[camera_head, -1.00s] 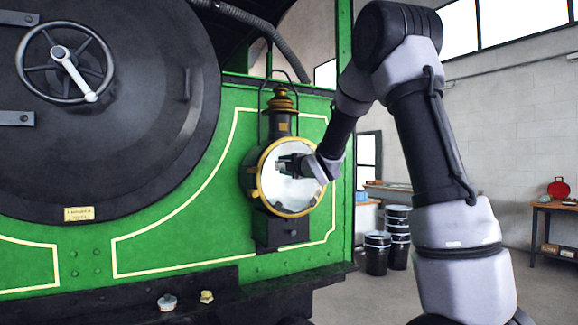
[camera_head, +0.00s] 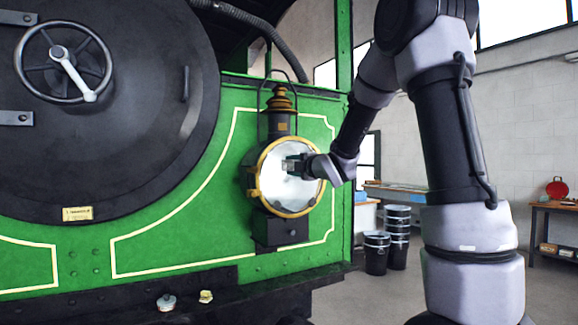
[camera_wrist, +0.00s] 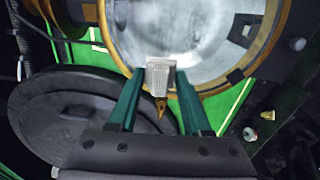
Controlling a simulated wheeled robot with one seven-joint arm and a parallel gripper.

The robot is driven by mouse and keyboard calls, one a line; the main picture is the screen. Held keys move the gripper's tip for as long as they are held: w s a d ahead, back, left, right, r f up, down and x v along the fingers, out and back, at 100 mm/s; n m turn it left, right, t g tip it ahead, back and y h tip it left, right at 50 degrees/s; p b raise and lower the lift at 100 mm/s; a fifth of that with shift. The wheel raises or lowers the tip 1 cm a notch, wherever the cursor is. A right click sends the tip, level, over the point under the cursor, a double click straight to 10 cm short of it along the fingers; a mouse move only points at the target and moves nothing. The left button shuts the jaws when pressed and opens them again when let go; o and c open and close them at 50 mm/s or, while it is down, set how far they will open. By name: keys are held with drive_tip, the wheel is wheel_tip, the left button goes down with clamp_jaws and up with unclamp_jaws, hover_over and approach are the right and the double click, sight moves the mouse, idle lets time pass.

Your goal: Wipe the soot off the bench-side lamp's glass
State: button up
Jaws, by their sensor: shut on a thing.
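The bench-side lamp (camera_head: 264,198) is a dark lamp with a brass-rimmed round glass (camera_head: 290,192), fixed to the green front of the locomotive. The glass is mostly pale, with grey smears; the wrist view shows it close up (camera_wrist: 190,42), with a darker patch at the upper right. My gripper (camera_head: 291,164) is in front of the glass. In the wrist view its green fingers are shut on a small pale pad (camera_wrist: 160,74) with a dotted face. The pad overlaps the lower edge of the glass there; I cannot tell whether it touches.
The large round smokebox door (camera_head: 120,120) with a handwheel (camera_head: 63,60) is to the left. Two small fittings (camera_head: 167,301) rest on the dark ledge below. Stacked dark drums (camera_head: 397,238) and a wooden bench (camera_head: 551,209) stand behind on the right. Open floor lies between.

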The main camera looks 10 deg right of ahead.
drive_tip(key=shift+s, duration=0.1)
drive_tip(key=shift+v, duration=1.5)
approach(279, 179)
drive_tip(key=shift+x, duration=2.15)
drive_tip(key=shift+x, duration=1)
